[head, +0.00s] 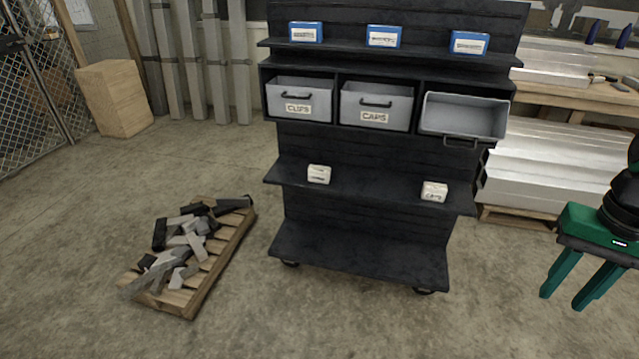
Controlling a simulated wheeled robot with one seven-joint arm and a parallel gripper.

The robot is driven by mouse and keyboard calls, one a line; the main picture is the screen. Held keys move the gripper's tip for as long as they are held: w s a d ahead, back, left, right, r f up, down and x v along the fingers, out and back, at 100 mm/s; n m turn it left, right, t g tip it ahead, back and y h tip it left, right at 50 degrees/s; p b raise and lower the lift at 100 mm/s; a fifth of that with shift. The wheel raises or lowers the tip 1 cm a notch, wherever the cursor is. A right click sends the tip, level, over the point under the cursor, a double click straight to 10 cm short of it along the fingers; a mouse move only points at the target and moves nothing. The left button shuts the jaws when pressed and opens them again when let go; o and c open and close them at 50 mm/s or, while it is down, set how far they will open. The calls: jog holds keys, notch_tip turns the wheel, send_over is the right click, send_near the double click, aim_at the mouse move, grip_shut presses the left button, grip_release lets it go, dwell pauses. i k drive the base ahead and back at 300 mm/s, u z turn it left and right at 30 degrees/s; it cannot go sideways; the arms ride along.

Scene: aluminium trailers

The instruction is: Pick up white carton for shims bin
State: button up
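Two small white cartons sit on the middle shelf (375,187) of a dark wheeled rack. The left carton (318,174) has dark print too small to read. The right carton (434,191) has print that seems to read "CAPS". Above are three grey bins: one labelled CLIPS (298,98), one labelled CAPS (376,106), and a right bin (463,116) pulled out and tilted, its inside looking empty and its label out of sight. No bin shows a shims label. My gripper (563,302) is at the right edge, its green fingers apart and empty, well right of the rack.
Three blue-and-white boxes (383,36) stand on the top shelf. A wooden pallet (213,272) with metal offcuts lies left of the rack. Stacked aluminium (545,165) and a workbench (570,97) are behind right. The floor in front is clear.

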aim_at(316, 174)
jog(key=k, duration=1.05)
jog(key=z, duration=0.6)
jog(key=i, duration=1.65)
jog(key=u, duration=0.8)
jog(key=i, duration=0.65)
jog(key=u, duration=0.45)
